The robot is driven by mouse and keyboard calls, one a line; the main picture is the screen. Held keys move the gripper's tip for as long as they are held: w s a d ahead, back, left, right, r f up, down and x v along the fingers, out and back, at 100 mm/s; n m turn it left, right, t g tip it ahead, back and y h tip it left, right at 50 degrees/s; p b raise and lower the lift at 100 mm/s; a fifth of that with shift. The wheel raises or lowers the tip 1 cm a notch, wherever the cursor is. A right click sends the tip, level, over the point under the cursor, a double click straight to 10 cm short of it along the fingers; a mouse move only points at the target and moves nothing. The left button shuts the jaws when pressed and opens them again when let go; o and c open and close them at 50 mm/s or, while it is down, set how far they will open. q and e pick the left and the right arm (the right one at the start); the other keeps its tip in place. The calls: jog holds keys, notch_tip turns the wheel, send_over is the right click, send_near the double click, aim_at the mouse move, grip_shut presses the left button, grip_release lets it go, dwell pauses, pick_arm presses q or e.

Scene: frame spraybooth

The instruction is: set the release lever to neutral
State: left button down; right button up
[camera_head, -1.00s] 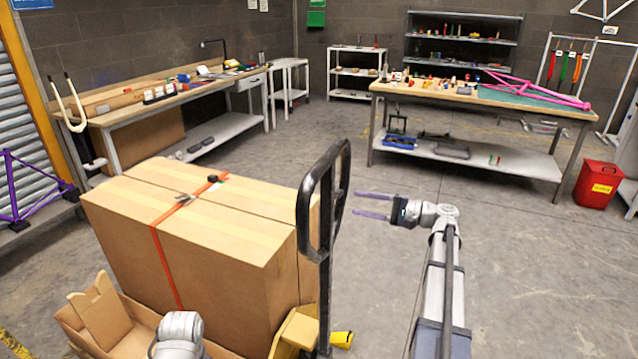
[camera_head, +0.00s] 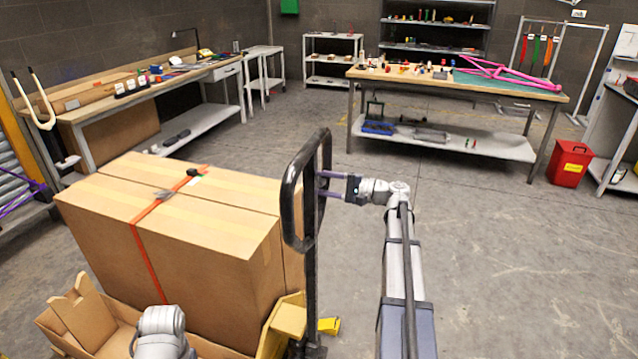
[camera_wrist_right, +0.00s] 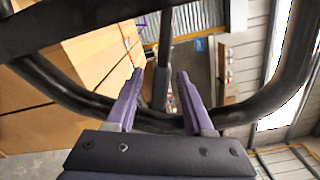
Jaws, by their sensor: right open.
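The pallet jack's black loop handle (camera_head: 290,205) stands upright beside the strapped carton in the head view. It also fills much of the right wrist view (camera_wrist_right: 70,95). My right gripper (camera_head: 322,184) reaches in from the right with its purple fingers at the handle, tips partly hidden behind its bar. In the wrist view the right gripper (camera_wrist_right: 158,80) is open, fingers apart, over the loop's opening. A dark narrow bar (camera_wrist_right: 163,60) shows between the fingers; I cannot tell whether it is the release lever or the shaft. My left gripper is not in view.
A large carton (camera_head: 190,230) with an orange strap stands left of the handle. An open cardboard box (camera_head: 95,320) and yellow jack parts (camera_head: 285,322) are low in front. A workbench (camera_head: 455,85) and red bin (camera_head: 570,168) stand beyond. Floor to the right is clear.

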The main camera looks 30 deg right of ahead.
jog(key=shift+w, duration=0.1)
jog(key=shift+c, duration=0.4)
grip_shut()
dwell(1.0)
